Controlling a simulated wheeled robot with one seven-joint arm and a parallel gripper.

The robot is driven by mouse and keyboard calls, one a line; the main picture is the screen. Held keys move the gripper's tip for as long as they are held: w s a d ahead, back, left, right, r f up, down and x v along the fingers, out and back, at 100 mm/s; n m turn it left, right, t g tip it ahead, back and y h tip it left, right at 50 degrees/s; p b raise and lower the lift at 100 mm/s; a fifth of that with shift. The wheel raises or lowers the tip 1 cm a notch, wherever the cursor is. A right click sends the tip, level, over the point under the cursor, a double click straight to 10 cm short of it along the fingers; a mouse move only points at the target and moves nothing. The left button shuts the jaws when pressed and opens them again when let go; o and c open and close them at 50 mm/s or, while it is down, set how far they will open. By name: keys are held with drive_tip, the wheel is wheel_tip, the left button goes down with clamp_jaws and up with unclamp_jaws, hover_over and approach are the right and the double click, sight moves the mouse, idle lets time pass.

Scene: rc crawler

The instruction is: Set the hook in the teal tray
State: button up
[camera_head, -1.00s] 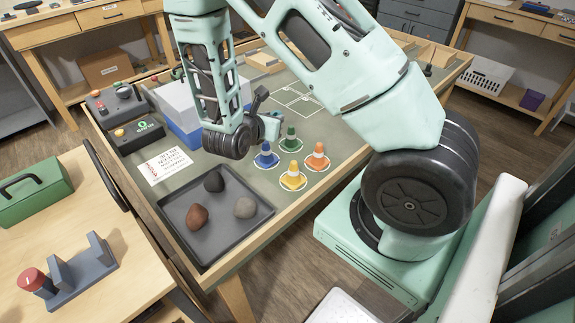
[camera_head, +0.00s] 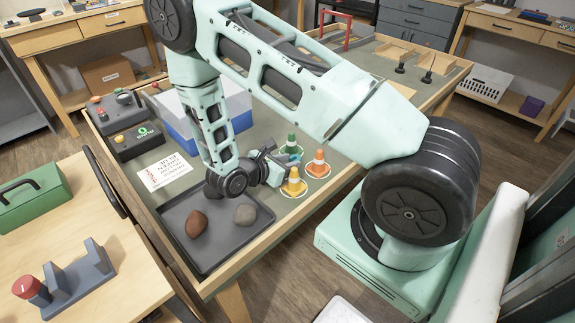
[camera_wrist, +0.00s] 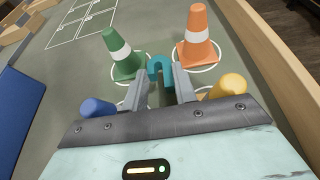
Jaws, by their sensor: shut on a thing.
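In the wrist view my gripper (camera_wrist: 159,90) is shut on a teal hook (camera_wrist: 160,66), its curved top showing between the two grey fingers. In the head view my gripper (camera_head: 280,165) is low over the green table, among the small cones, and a little of the teal hook (camera_head: 296,154) shows beside it. I cannot tell whether the hook touches the table. I make out no teal tray in either view; a dark grey tray (camera_head: 222,252) with stones lies left of my gripper.
A green cone (camera_wrist: 122,58), an orange cone (camera_wrist: 197,38), a yellow cone (camera_wrist: 229,87) and a blue cone (camera_wrist: 98,108) stand close around my gripper. A blue-and-white box (camera_head: 240,104) is behind my arm. The table's wooden rim (camera_head: 262,248) runs along the near side.

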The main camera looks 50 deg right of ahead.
drive_tip(key=shift+f, duration=0.65)
drive_tip(key=shift+f, duration=0.2)
drive_tip(key=o, duration=0.7)
drive_tip(key=shift+c, duration=0.2)
